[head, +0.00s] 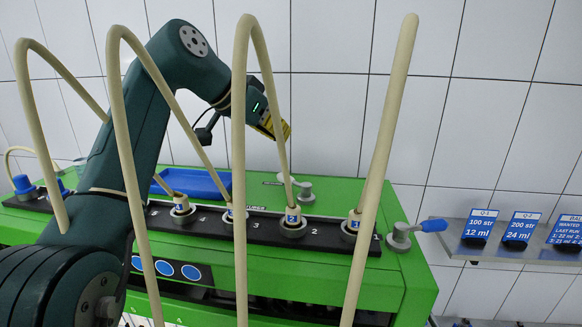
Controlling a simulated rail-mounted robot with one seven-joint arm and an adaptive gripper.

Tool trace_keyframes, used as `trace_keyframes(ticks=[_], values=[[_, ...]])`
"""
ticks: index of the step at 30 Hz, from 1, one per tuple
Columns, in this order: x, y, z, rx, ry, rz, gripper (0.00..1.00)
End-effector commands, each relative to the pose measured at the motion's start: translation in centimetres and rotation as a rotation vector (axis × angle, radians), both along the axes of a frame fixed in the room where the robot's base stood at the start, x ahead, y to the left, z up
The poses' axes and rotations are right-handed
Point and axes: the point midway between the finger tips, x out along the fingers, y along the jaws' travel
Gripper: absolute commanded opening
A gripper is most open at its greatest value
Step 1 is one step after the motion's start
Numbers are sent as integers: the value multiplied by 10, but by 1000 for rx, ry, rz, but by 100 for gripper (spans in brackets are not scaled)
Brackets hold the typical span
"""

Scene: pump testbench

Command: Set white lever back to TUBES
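A pale grey-white lever (306,192) sits on top of the green pump housing (385,285), near its back edge behind the port strip. Its arm appears to point toward the back left. Small dark lettering beside it is too small to read surely. My gripper (281,129) is above and behind the housing, a little above and left of the lever in the picture, and appears apart from it. Its yellow fingertips are partly hidden by a cream tube, so whether they are open or shut cannot be told.
A numbered black port strip (270,229) runs along the housing. A blue-handled valve (432,226) projects at right. A blue tray (192,183) lies behind. A shelf (480,250) holds blue labels.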

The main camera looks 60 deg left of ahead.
Motion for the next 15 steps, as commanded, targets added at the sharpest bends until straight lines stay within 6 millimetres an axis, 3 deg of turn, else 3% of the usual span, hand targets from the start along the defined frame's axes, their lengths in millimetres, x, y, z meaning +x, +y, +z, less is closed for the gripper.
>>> trace_keyframes(ticks=[5, 15], values=[[16, 5, -14, -5, 2, -2, 0], [71, 22, -55, -7, 3, -2, 0]])
